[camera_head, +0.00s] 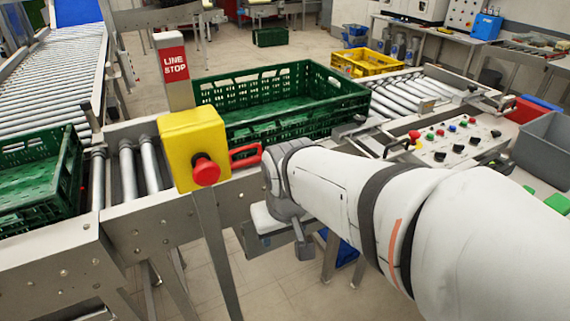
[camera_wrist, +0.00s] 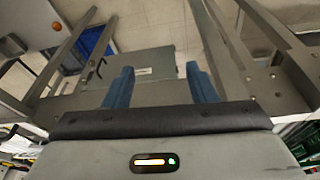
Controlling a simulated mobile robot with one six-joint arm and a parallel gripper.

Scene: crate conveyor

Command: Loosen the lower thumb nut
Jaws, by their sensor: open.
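In the wrist view my gripper (camera_wrist: 159,68) is open, with its two blue fingers wide apart and nothing held between them. Beyond the fingers is a flat grey panel or box (camera_wrist: 155,60) with a small white label. A thin dark curved piece (camera_wrist: 98,68) shows at its left side. I cannot make out the lower thumb nut in either view. In the head view my arm reaches down over the conveyor's near side, and the fingers cannot be made out there.
Grey metal bars (camera_wrist: 222,55) flank the fingers in the wrist view. In the head view a yellow stop box (camera_head: 190,140) with a red button stands left of my arm. A green crate (camera_head: 345,100) rests on the conveyor, with a control panel (camera_head: 455,140) at the right.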

